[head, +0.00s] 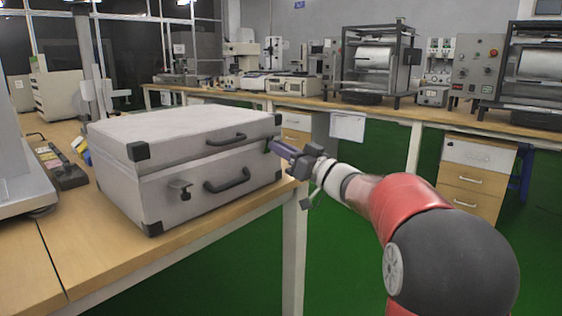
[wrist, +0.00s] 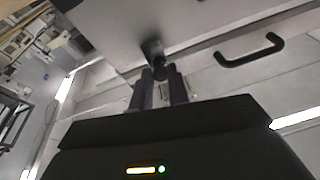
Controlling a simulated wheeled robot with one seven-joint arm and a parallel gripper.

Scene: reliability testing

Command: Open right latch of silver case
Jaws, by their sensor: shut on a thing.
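The silver case (head: 140,190) stands closed on the wooden table, with dark corner pieces and two dark handles on its front. The left latch (head: 180,190) shows on the front. My gripper (head: 277,148) is at the right end of the front face, covering the right latch in the head view. In the wrist view the case (wrist: 185,20) fills the upper part, and the dark right latch (wrist: 153,50) sits between the fingertips of my gripper (wrist: 158,74). The fingers are shut on the latch's end. A case handle (wrist: 250,50) shows to its right.
The wooden table (head: 35,270) has its front edge and a white leg just under my gripper. A dark device (head: 65,170) lies left of the case. A far bench (head: 430,110) carries lab equipment. Green floor lies open between table and bench.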

